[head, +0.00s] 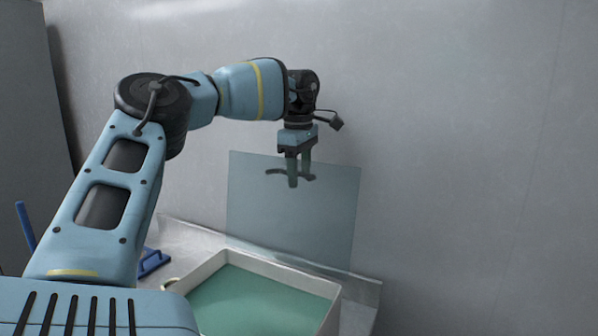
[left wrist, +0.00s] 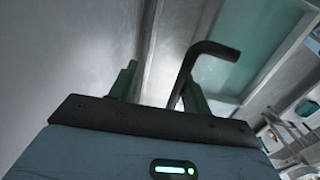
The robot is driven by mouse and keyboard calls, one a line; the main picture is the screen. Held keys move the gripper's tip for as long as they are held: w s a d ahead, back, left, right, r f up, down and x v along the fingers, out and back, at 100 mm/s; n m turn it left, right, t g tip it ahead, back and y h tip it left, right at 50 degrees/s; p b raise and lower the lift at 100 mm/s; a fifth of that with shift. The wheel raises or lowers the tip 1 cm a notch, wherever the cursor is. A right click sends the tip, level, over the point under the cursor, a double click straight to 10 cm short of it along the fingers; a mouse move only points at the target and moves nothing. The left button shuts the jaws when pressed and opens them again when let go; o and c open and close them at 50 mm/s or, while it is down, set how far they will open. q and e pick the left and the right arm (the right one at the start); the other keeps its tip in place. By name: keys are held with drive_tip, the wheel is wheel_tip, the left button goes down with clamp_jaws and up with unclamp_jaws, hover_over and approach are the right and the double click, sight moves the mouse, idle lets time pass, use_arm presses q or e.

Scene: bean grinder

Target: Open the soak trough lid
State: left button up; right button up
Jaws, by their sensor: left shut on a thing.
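The soak trough (head: 334,299) is a pale open box at the bottom of the head view, with green liquid in it. Its lid (head: 250,205) is a see-through bluish pane standing nearly upright along the trough's back edge, so the trough is uncovered. My left gripper (head: 298,182) is at the upper part of the pane, shut on the lid's dark bent handle (head: 277,172). In the left wrist view the handle (left wrist: 205,50) rises beside the right finger of the gripper (left wrist: 158,88). My right gripper is not in view.
A grey wall (head: 470,150) rises behind the trough. A blue object (head: 153,262) lies on the counter (head: 190,237) left of the trough. A blue upright piece (head: 26,226) shows at the far left. The space right of the lid looks clear.

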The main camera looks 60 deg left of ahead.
use_arm(q)
wheel_tip(320, 180, up, 8)
drive_tip(key=shift+s, duration=0.15)
idle(0.3)
drive_tip(key=shift+d+f, duration=0.1)
idle(0.3)
